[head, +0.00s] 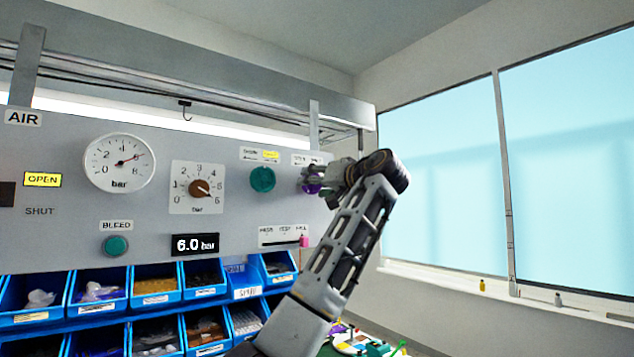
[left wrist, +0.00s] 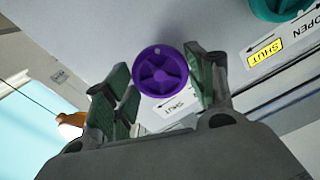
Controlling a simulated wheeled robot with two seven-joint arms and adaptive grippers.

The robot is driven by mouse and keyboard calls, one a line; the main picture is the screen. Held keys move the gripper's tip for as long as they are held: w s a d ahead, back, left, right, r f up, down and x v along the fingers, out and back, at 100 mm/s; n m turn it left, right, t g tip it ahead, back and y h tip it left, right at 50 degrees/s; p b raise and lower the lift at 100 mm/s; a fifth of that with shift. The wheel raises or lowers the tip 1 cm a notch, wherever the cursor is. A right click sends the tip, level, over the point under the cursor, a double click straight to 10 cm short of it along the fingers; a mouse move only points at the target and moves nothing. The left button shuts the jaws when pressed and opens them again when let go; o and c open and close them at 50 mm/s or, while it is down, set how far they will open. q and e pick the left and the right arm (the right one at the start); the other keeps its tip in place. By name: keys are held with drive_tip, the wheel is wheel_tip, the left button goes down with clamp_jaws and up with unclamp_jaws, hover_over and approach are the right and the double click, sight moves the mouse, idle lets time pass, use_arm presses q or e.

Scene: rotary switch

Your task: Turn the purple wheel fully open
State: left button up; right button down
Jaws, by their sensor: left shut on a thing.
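The purple wheel (head: 312,187) is on the right part of the grey panel, partly hidden by my left gripper (head: 326,178). In the left wrist view the wheel (left wrist: 160,72) shows its spoked face and a small pale mark near its upper rim. It sits between the green-padded fingers of my left gripper (left wrist: 162,80), which is shut on it. A white label (left wrist: 176,107) beside the wheel shows SHUT with an arrow; the rest is covered. In the head view the label (head: 306,159) above the wheel shows no yellow part. My right gripper is in neither view.
A teal wheel (head: 262,179) is just left, its label (left wrist: 264,51) showing SHUT in yellow. A dial knob (head: 198,188), a gauge (head: 119,162) and a display (head: 195,244) reading 6.0 bar are farther left. Blue bins (head: 98,310) stand below. Windows are right.

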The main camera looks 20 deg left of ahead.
use_arm(q)
drive_tip(key=n, duration=0.6)
drive_tip(key=shift+w+f+n, duration=0.15)
drive_tip(key=shift+f+n, duration=0.15)
idle(0.3)
drive_tip(key=o, duration=1)
drive_tip(key=shift+d+r+p, duration=0.1)
drive_tip(key=shift+p, duration=0.2)
drive_tip(key=shift+r, duration=0.1)
drive_tip(key=shift+v, duration=6.1)
